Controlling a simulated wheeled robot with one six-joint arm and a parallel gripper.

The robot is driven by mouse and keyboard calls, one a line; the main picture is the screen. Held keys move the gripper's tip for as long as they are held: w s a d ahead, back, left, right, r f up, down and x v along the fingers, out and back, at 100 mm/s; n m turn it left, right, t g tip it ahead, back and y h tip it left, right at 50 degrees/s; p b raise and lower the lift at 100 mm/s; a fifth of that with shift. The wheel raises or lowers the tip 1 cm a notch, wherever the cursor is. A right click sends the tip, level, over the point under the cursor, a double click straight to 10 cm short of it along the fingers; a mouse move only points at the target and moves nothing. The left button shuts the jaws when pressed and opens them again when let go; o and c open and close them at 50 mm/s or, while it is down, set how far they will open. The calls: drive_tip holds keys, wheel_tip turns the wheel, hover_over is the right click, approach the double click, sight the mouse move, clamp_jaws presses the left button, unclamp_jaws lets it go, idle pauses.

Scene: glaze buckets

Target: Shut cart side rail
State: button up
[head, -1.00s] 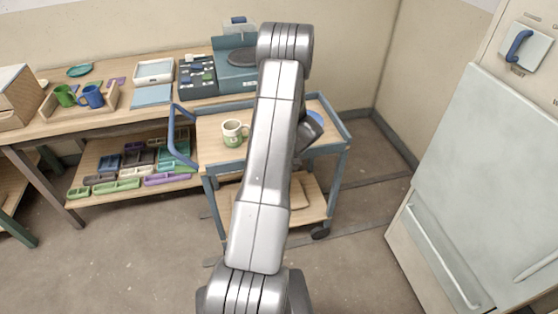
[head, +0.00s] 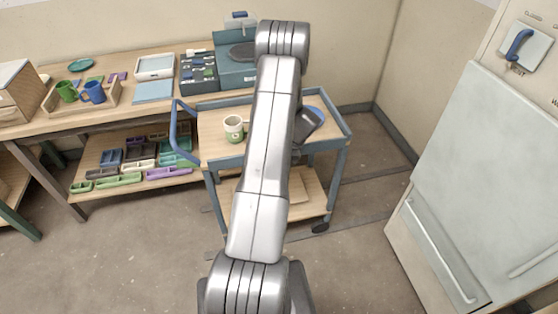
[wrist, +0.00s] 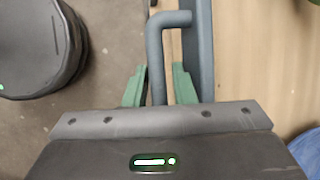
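The cart (head: 212,163) has a blue-grey frame and a wooden top, and stands in the middle of the head view. In the wrist view, a bent blue-grey bar (wrist: 156,50), seemingly part of the side rail, joins the cart's edge (wrist: 203,45) at its far end. My gripper (wrist: 159,78) has its green fingers on either side of this bar. The fingers are apart, with narrow gaps to the bar, so it looks open around it. In the head view my arm hides the gripper's fingers and the middle of the cart's near side.
A workbench (head: 130,112) stands behind left, and a pale cabinet (head: 480,175) right. Floor is clear between cart and cabinet.

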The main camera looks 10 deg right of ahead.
drive_tip(key=shift+d+r, duration=0.1)
drive_tip(key=b+v, duration=0.2)
drive_tip(key=v, duration=1.1)
drive_tip(key=shift+r, duration=0.25)
drive_tip(key=shift+s, duration=0.1)
drive_tip(key=p+x, duration=0.1)
drive_tip(key=x, duration=1.2)
drive_tip(key=shift+f+p, duration=0.35)
drive_tip(key=shift+p, duration=0.05)
